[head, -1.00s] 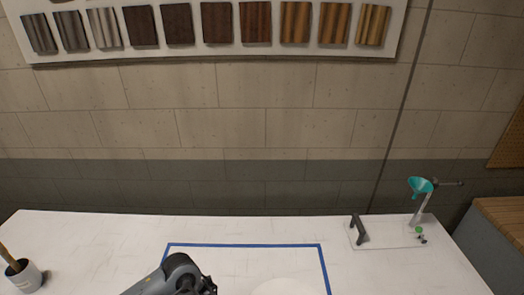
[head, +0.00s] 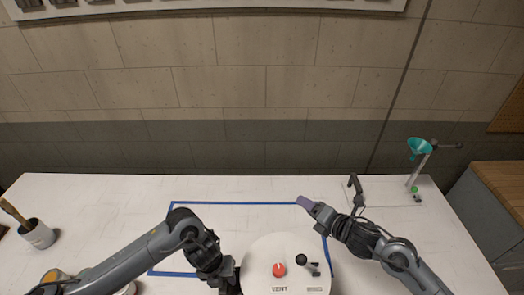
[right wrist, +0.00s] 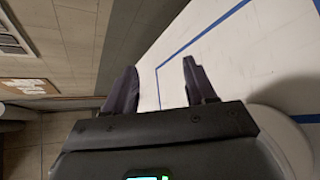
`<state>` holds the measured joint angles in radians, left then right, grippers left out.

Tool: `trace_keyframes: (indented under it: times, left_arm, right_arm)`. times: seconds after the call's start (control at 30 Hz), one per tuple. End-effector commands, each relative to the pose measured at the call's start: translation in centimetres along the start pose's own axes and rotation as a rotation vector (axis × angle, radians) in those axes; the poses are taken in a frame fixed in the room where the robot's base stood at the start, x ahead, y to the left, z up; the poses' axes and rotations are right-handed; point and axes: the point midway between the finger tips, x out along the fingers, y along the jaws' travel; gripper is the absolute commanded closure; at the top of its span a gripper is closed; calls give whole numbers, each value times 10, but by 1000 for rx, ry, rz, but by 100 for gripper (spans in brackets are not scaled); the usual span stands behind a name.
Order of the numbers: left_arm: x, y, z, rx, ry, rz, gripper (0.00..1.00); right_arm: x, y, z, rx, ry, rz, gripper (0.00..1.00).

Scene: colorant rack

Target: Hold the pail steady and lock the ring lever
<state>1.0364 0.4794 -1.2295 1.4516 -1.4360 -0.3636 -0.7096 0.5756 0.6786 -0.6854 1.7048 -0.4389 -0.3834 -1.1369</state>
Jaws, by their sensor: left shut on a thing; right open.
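The pail shows from above as a round white lid (head: 262,262) at the bottom middle of the head view. On the lid are a red cap (head: 279,270), a small black ball-ended part (head: 301,259), which may be the ring lever, and dark lettering. My left gripper (head: 236,277) is at the pail's left side, shut on it; its fingertips are partly hidden. My right gripper (head: 305,203) is above the table beyond the lid, to its upper right. It is open and empty; its two fingers stand apart in the right wrist view (right wrist: 160,72).
A blue tape outline (head: 240,203) lies on the white table around the pail area. A stand with a teal funnel (head: 419,148) is at the back right, beside a black handle (head: 355,183). A brush cup (head: 38,234) stands at left. The back middle of the table is clear.

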Motion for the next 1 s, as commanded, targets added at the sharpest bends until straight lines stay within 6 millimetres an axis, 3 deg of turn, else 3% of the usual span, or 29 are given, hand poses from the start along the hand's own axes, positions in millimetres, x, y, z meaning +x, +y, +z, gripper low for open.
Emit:
trace_keyframes:
  times: [0.03, 0.13, 0.23, 0.37, 0.5, 0.63, 0.8, 1.0]
  left_arm:
    - [0, 0, 0, -1, 0, -1, 100]
    - [0, 0, 0, -1, -1, -1, 100]
    - [0, 0, 0, -1, -1, -1, 100]
    - [0, 0, 0, -1, -1, -1, 100]
    - [0, 0, 0, -1, -1, -1, 100]
    - [0, 0, 0, -1, -1, -1, 100]
    - [0, 0, 0, -1, -1, -1, 100]
    - [0, 0, 0, -1, -1, -1, 100]
  right_arm:
    - [4, 26, -9, -109, 54, 39, 45]
    - [6, 63, -34, -324, 168, 103, 45]
    - [2, 89, -57, -536, 279, 157, 45]
    - [-9, 108, -83, -803, 422, 214, 45]
    - [-27, 111, -101, -1072, 579, 254, 45]
    - [-49, 104, -106, -1292, 727, 272, 45]
    - [-81, 87, -97, -1506, 908, 269, 45]
    - [-112, 71, -79, -1643, 1067, 251, 45]
